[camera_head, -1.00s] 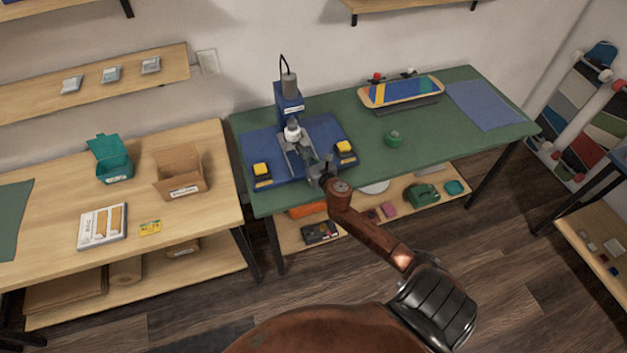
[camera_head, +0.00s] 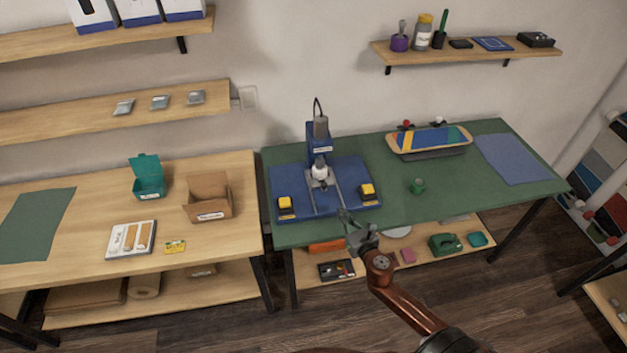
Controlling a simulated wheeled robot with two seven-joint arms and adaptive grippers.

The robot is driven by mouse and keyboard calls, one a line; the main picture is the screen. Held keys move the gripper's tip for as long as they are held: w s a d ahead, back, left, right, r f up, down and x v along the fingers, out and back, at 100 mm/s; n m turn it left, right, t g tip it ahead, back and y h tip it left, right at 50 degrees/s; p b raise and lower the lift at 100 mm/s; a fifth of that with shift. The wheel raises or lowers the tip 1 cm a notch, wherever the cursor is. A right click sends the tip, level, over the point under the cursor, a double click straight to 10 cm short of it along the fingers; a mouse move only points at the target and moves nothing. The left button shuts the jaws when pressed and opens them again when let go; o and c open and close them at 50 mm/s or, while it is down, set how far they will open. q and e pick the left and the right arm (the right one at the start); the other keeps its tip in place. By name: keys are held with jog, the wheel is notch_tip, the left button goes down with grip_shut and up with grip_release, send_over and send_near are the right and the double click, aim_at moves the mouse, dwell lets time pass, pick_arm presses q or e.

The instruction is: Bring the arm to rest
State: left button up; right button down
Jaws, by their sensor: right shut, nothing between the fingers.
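My right gripper (camera_head: 350,226) is shut and empty. It is over the front edge of the green-topped bench (camera_head: 445,203), just in front of the blue press (camera_head: 320,145) and its blue base (camera_head: 350,172). My right arm (camera_head: 405,305) comes up from the bottom of the picture to it. I cannot tell whether the fingertips touch anything. My left gripper is not in view.
A wooden table (camera_head: 90,235) at left holds a cardboard box (camera_head: 208,199) and a teal box (camera_head: 149,180). Dark floor lies in front.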

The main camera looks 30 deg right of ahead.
jog(key=s+f+m+g+h, duration=0.1)
jog(key=s+f+m+g, duration=0.2)
jog(key=s+m, duration=0.6)
jog(key=s+f+m+g+h, duration=0.2)
jog(key=s+f+m+g, duration=0.3)
jog(key=m, duration=0.6)
jog(key=s+a+f+m+g+y, duration=0.2)
jog(key=s+a+m+y, duration=0.1)
jog(key=s+a+m, duration=0.5)
jog(key=s+a+f+m+g+y, duration=0.25)
jog(key=s+a+m, duration=0.25)
jog(key=s, duration=0.5)
notch_tip(320, 180, down, 27)
jog(key=s+g, duration=0.1)
jog(key=s, duration=0.1)
jog(key=s+a+f+n+g, duration=0.1)
jog(key=s+f, duration=1.8)
jog(key=s, duration=0.2)
jog(key=shift+y, duration=0.45)
